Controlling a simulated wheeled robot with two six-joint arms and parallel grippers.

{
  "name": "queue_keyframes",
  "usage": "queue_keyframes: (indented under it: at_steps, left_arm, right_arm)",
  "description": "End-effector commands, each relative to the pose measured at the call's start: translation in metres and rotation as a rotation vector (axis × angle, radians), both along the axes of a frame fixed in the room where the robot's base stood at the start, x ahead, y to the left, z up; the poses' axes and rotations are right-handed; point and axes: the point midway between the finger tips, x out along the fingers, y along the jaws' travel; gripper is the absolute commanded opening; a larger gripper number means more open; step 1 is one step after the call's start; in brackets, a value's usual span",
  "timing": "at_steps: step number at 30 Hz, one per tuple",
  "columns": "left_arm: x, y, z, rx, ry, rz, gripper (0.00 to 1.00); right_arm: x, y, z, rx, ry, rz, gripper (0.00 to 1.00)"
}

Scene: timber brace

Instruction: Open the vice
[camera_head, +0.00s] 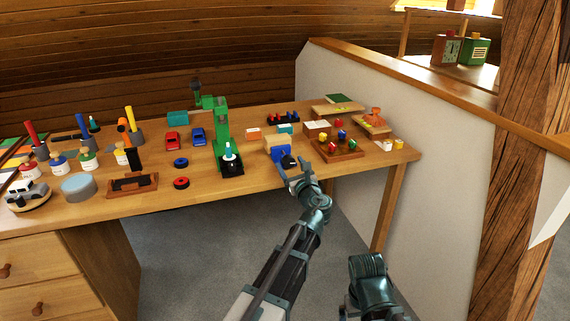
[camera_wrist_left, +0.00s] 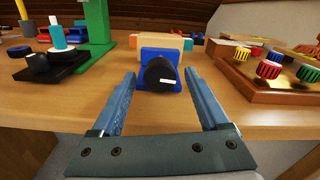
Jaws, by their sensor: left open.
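The vice (camera_head: 274,146) is a blue block with a black round knob (camera_head: 288,162) on its front and a light wooden piece behind or in its top. It stands near the front edge of the bench. In the left wrist view the blue vice (camera_wrist_left: 146,56) faces me, and its black knob (camera_wrist_left: 160,75) has a white mark. My left gripper (camera_head: 298,172) is open in front of the knob. In the left wrist view the two fingers of this gripper (camera_wrist_left: 160,84) lie either side of the knob, with gaps between.
A wooden tray with coloured knobs (camera_head: 338,150) stands right of the vice. A green stand (camera_head: 222,130) on a black base is to its left. The wooden bench (camera_head: 225,185) holds several other items. A white partition (camera_head: 345,95) runs along the right.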

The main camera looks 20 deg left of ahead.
Motion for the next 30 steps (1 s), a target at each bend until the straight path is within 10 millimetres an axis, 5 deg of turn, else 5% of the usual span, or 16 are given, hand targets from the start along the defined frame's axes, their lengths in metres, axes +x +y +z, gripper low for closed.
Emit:
queue_keyframes:
  at_steps: [7,20,30]
  left_arm:
    - [0.0004,0.0001,0.0000,0.000,0.000,0.000,0.78]
    - [0.0002,0.0000,0.0000,0.000,0.000,0.000,0.01]
    - [0.0002,0.0001,-0.0001,-0.046,-0.031,0.001,0.00]
  right_arm:
    - [-0.0001,-0.0001,0.0000,0.000,0.000,0.000,1.00]
    - [-0.0001,-0.0001,0.0000,0.000,0.000,0.000,1.00]
    - [-0.0001,0.0000,0.0000,0.000,0.000,0.000,1.00]
